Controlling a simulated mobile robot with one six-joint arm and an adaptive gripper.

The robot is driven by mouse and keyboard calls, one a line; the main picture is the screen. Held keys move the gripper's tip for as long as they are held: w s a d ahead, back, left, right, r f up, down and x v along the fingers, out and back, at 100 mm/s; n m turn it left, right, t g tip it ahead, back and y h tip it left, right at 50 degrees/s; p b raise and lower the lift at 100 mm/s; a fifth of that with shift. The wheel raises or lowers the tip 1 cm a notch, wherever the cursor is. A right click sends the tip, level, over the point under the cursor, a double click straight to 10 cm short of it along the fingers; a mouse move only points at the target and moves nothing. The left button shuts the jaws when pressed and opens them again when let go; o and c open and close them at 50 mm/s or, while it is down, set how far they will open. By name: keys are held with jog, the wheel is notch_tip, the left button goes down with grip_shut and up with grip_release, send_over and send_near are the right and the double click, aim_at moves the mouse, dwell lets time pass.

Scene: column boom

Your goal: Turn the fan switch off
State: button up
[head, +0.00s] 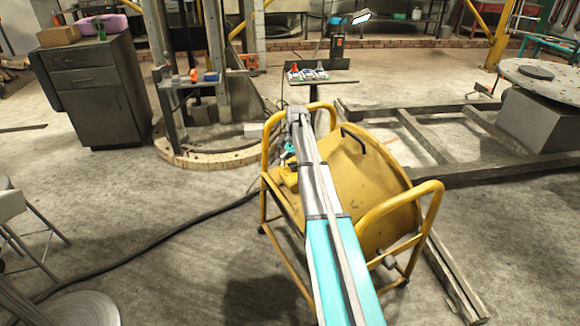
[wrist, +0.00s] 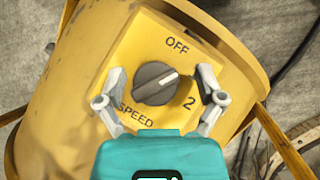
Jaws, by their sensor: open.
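The yellow drum fan (head: 355,180) stands in its tubular frame in the middle of the head view. In the wrist view its yellow control panel (wrist: 140,60) shows the dark grey round switch knob (wrist: 155,84). The knob's white pointer mark aims right and slightly up, between the OFF label (wrist: 177,45) and the "2" label (wrist: 189,103). My gripper (wrist: 160,75) is open, with one finger on each side of the knob and visible gaps between. The right finger covers part of the panel where the pointer aims. In the head view my arm largely hides the gripper.
The fan's yellow tube handles (head: 432,190) rise at both sides of my arm. A small table with tools (head: 320,77) stands behind. A grey cabinet (head: 95,90) is at the left, a metal floor frame (head: 440,175) at the right. A black cable crosses the floor.

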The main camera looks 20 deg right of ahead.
jog(key=shift+s, duration=0.1)
jog(key=shift+s+a, duration=0.15)
jog(key=s+a+f+n+t+h, duration=0.2)
jog(key=s+a+n, duration=0.9)
jog(key=s+a, duration=1.2)
jog(key=s+t+h, duration=0.1)
jog(key=s+t, duration=0.1)
jog(key=shift+s, duration=0.4)
jog(key=shift+a, duration=0.1)
jog(key=shift+c, duration=0.2)
